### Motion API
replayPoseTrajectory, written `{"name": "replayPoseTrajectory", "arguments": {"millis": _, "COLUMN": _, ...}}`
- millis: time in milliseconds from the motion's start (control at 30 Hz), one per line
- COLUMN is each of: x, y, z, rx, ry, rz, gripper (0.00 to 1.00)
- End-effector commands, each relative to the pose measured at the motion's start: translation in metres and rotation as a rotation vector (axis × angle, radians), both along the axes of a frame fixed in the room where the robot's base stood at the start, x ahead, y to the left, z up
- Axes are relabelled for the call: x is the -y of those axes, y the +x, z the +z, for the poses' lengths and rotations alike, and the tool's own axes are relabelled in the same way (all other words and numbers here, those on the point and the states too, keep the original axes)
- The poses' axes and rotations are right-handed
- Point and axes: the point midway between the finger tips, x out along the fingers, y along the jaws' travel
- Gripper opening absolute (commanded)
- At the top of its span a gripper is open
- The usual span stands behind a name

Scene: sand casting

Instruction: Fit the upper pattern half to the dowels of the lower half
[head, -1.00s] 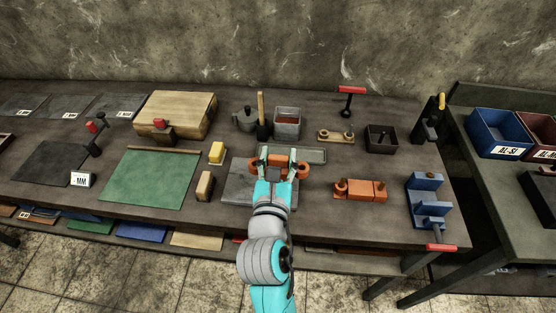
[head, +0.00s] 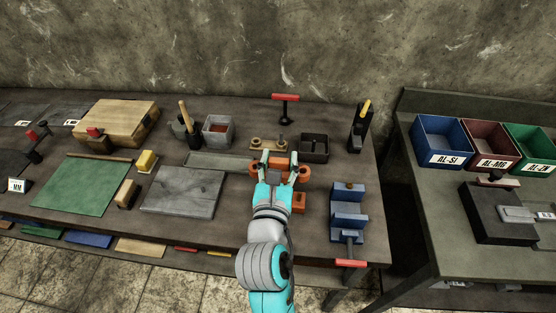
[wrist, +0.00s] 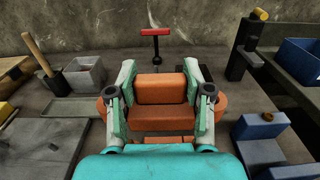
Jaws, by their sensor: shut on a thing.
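The upper pattern half (head: 276,164) is an orange block with rounded ends. It sits between the fingers of my gripper (head: 278,176), which is shut on it. In the wrist view the upper half (wrist: 160,88) shows across the jaws, its ends sticking out past both fingers. The lower pattern half (head: 299,203) is also orange and lies on the bench. Only its right end shows beside my arm; its dowels are hidden. An orange strip of the lower half (wrist: 166,140) shows under the held piece in the wrist view. I cannot tell the gap between the halves.
A blue vise (head: 349,213) stands close on the right. A dark square box (head: 314,148), a light wooden piece with round bosses (head: 262,144) and a red-handled tool (head: 286,106) are behind. A grey slab (head: 182,193) lies left.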

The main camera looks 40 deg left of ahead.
Motion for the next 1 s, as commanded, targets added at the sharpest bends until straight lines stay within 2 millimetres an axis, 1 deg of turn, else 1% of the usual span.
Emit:
{"name": "replayPoseTrajectory", "arguments": {"millis": 133, "x": 0.0, "y": 0.0, "z": -0.001, "rx": 0.0, "ry": 0.0, "rz": 0.0, "gripper": 0.12}}
{"name": "replayPoseTrajectory", "arguments": {"millis": 267, "x": 0.0, "y": 0.0, "z": -0.005, "rx": 0.0, "ry": -0.001, "rz": -0.001, "gripper": 0.12}}
{"name": "replayPoseTrajectory", "arguments": {"millis": 700, "x": 0.0, "y": 0.0, "z": -0.04, "rx": -0.001, "ry": -0.002, "rz": -0.002, "gripper": 0.12}}
{"name": "replayPoseTrajectory", "arguments": {"millis": 1000, "x": 0.0, "y": 0.0, "z": -0.056, "rx": 0.001, "ry": -0.001, "rz": -0.001, "gripper": 0.12}}
